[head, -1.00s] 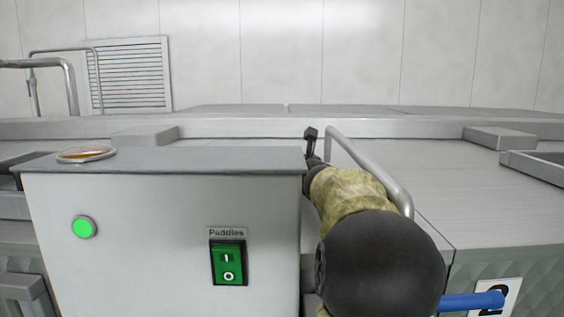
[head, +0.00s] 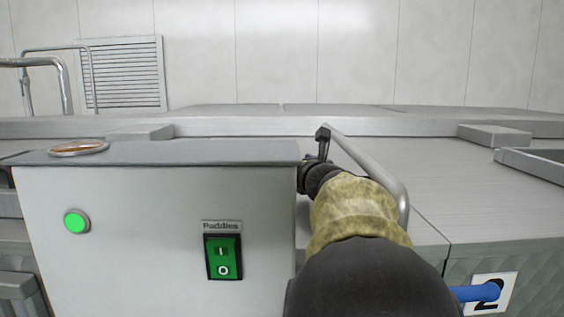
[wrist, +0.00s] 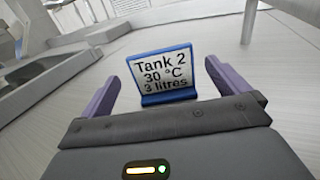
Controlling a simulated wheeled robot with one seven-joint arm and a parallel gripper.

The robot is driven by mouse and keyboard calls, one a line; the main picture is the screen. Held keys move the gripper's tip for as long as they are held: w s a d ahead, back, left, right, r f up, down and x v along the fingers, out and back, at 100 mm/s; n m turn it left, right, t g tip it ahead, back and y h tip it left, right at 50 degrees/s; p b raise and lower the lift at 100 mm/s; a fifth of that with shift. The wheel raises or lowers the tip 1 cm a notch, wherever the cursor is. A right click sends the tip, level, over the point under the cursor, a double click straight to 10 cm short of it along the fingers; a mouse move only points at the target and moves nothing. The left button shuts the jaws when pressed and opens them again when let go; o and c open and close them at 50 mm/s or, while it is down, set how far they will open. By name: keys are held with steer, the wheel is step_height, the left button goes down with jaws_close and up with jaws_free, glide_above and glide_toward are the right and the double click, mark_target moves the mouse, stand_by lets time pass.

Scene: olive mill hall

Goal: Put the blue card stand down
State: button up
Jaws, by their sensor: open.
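The blue card stand (wrist: 162,78) shows in the wrist view, with a white card reading "Tank 2, 30 °C, 3 litres". It stands upright on the light grey metal top, between the two purple fingers of my gripper (wrist: 168,85). The fingers are spread wide, with a gap on each side of the stand. In the head view my gripper (head: 322,140) is small and partly hidden behind my arm, just past the right end of the control cabinet. The card stand cannot be made out in the head view.
The control cabinet (head: 150,220) has a green lamp (head: 76,221) and a green Paddles switch (head: 223,257). A shallow dish (head: 78,148) sits on it. A bent metal rail (head: 375,170) runs beside my arm. A blue pipe (head: 475,293) is at lower right. The right metal top is mostly clear.

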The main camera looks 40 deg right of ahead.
steer(key=shift+s, duration=0.15)
stand_by(0.5)
steer(key=shift+p+x, duration=0.55)
steer(key=shift+x, duration=3.25)
